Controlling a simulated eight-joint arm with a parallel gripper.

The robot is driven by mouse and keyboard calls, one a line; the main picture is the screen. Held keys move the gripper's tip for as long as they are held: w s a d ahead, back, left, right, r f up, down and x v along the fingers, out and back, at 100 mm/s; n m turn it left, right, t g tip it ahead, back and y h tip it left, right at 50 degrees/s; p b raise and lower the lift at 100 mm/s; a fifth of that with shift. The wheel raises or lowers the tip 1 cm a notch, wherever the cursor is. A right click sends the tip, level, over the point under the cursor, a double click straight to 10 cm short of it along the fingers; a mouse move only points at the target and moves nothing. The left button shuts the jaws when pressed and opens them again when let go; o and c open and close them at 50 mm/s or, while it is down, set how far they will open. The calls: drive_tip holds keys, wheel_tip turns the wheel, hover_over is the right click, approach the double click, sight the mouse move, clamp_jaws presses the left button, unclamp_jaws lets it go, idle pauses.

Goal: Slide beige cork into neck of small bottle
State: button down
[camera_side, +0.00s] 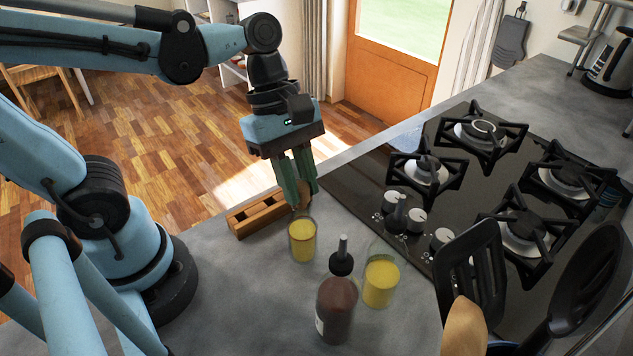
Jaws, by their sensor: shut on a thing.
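My gripper (299,198) points down with its green fingers shut on the beige cork (303,196). Only a small tan part of the cork shows at the fingertips. A small clear bottle (302,243) with yellow contents stands upright on the grey counter, just in front of and below the gripper. The cork appears above and behind this bottle, apart from it as far as I can tell. The neck opening is hard to make out.
A wooden block with slots (262,214) lies behind the small bottle. A larger clear bottle with yellow contents (381,282) and a dark brown bottle (336,312) stand to the right. A black gas hob (360,190) and utensils (471,270) are farther right.

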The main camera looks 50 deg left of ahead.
drive_tip(key=shift+f, duration=0.45)
drive_tip(key=c, duration=0.9)
unclamp_jaws()
drive_tip(key=v, duration=1.2)
drive_tip(key=w+a+f+m+t+y, duration=0.1)
drive_tip(key=f+m+t, duration=0.1)
drive_tip(key=m, duration=0.4)
drive_tip(key=w+a+f+m+t+y, duration=0.1)
drive_tip(key=w+a+f+m+t, duration=0.1)
drive_tip(key=f+m, duration=0.2)
drive_tip(key=w+a+f+m+t+y, duration=0.1)
drive_tip(key=a+f+m+t+y, duration=0.1)
drive_tip(key=m, duration=0.5)
drive_tip(key=shift+w+f+m+t, duration=0.2)
drive_tip(key=shift+f+t, duration=0.05)
drive_tip(key=shift+f, duration=0.3)
drive_tip(key=shift+w+f+m+t, duration=0.2)
drive_tip(key=shift+f+t, duration=0.05)
drive_tip(key=shift+f, duration=0.3)
